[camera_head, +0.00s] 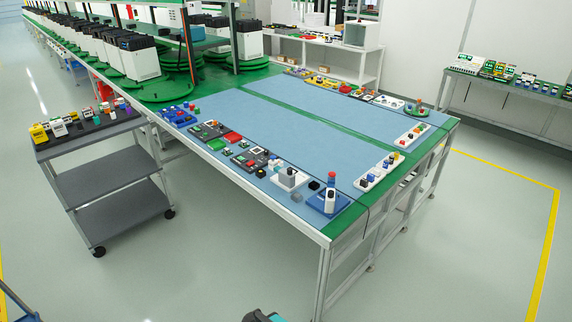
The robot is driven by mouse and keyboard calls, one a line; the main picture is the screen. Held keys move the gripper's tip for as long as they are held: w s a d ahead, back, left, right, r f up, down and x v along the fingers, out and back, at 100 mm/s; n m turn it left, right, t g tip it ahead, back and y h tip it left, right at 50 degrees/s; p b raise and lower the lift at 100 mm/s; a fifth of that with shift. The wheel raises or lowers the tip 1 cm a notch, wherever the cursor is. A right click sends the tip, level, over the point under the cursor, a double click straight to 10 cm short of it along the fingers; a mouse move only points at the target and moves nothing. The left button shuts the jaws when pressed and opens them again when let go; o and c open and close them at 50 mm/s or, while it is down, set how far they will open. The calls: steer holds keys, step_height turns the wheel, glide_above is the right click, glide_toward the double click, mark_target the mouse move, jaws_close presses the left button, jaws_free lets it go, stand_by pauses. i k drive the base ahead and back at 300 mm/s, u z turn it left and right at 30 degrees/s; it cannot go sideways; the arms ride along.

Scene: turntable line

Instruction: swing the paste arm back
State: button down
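No part can be told for certain as the paste arm at this size. At the near right corner of the blue-topped workbench (300,130), a small upright device with a white body and red top (330,198) stands on a blue base (318,207). Left of it is a white block fixture with a grey post (290,178). Either could carry a swinging arm; its angle is too small to read. My gripper's fingers do not show. Only a dark and teal part, perhaps mine, shows at the bottom edge, on the floor side of the bench.
A grey three-shelf cart (105,180) with small coloured parts on top stands left of the bench. Small fixtures line the bench edges; its middle is clear. Green round turntables (160,90) with white-and-black machines stand behind. Open floor lies in front and right.

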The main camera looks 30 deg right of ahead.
mark_target(286, 177)
steer(key=u, duration=0.05)
steer(key=i, duration=0.95)
steer(key=z, duration=0.05)
